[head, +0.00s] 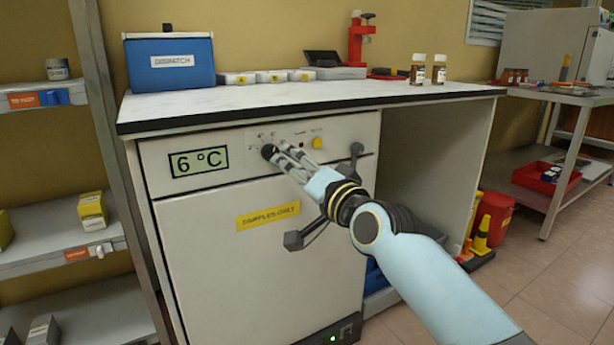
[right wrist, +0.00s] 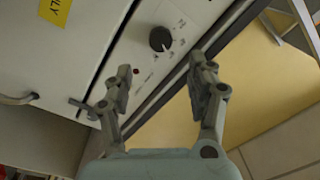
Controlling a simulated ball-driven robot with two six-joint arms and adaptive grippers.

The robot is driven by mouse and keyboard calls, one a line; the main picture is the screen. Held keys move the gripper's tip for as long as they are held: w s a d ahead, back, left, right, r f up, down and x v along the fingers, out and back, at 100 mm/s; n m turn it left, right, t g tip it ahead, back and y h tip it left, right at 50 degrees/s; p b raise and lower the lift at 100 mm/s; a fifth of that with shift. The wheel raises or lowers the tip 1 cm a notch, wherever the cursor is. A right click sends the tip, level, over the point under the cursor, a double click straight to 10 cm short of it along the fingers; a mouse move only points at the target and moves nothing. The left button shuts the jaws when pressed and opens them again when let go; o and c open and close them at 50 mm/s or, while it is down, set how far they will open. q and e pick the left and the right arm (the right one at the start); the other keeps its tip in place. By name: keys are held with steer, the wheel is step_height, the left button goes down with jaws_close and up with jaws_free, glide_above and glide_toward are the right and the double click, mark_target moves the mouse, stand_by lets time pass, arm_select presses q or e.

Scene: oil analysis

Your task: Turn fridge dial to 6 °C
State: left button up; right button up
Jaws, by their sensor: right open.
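The fridge (head: 220,275) stands under the counter, and its green display (head: 199,162) reads 6 °C. The black dial (head: 267,152) is on the upper panel, right of the display. It also shows in the right wrist view (right wrist: 160,39), with small markings around it that are too blurred to read. My right gripper (head: 280,150) is at the panel close to the dial. In the right wrist view my right gripper (right wrist: 164,68) has its fingers apart with nothing between them, and the dial lies beyond the fingertips. I cannot tell whether a finger touches it. My left gripper is not in view.
The panel has a yellow button (head: 317,143) right of the dial. The countertop (head: 310,97) overhangs the panel and carries a blue box (head: 170,65), vial trays and two brown bottles (head: 418,70). A shelf rack (head: 60,200) stands at the left.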

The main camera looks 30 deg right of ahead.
steer(key=shift+s+d, duration=0.15)
steer(key=shift+s, duration=0.85)
steer(key=shift+s+d, duration=0.1)
steer(key=shift+s, duration=0.9)
